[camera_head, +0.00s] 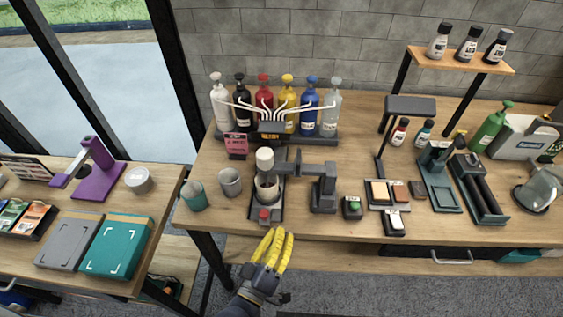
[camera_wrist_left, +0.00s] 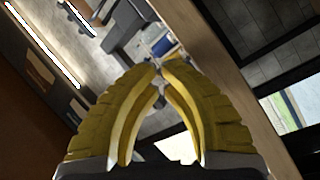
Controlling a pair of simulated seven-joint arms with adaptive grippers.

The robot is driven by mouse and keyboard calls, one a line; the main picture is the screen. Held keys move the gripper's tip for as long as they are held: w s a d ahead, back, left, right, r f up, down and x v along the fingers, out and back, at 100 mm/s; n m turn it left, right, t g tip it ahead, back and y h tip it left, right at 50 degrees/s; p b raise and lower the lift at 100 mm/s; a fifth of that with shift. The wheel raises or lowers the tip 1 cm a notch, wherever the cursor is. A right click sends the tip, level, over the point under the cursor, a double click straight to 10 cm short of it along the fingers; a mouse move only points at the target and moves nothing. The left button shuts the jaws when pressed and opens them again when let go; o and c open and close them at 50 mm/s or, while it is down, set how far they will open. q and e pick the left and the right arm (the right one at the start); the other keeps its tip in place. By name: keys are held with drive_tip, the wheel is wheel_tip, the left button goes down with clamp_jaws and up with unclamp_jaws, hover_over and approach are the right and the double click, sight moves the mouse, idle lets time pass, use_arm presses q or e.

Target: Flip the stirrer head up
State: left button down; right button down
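The stirrer stands near the front of the main table. Its grey arm (camera_head: 301,168) reaches level to the left from a dark post (camera_head: 324,193). A white cylinder (camera_head: 265,159) at the arm's left end sits over a cup (camera_head: 267,188) on a dark base with a red button (camera_head: 264,214). The head is down. My left gripper (camera_head: 274,238) has yellow fingers and is below and in front of the base, clear of the stirrer. In the left wrist view, its fingertips (camera_wrist_left: 158,70) meet with nothing between them. My right gripper is not in view.
A grey cup (camera_head: 230,182) and a teal cup (camera_head: 194,196) stand left of the stirrer. A green-button box (camera_head: 352,207) is to its right. Several pump bottles (camera_head: 287,104) stand behind. Floor is free before the table edge.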

use_arm(q)
wheel_tip(320, 180, up, 14)
drive_tip(key=w+a+n+y, duration=0.2)
drive_tip(key=n, duration=0.9)
drive_tip(key=shift+a+r+y, duration=0.2)
drive_tip(key=shift+a+y, duration=0.1)
drive_tip(key=shift+a, duration=0.05)
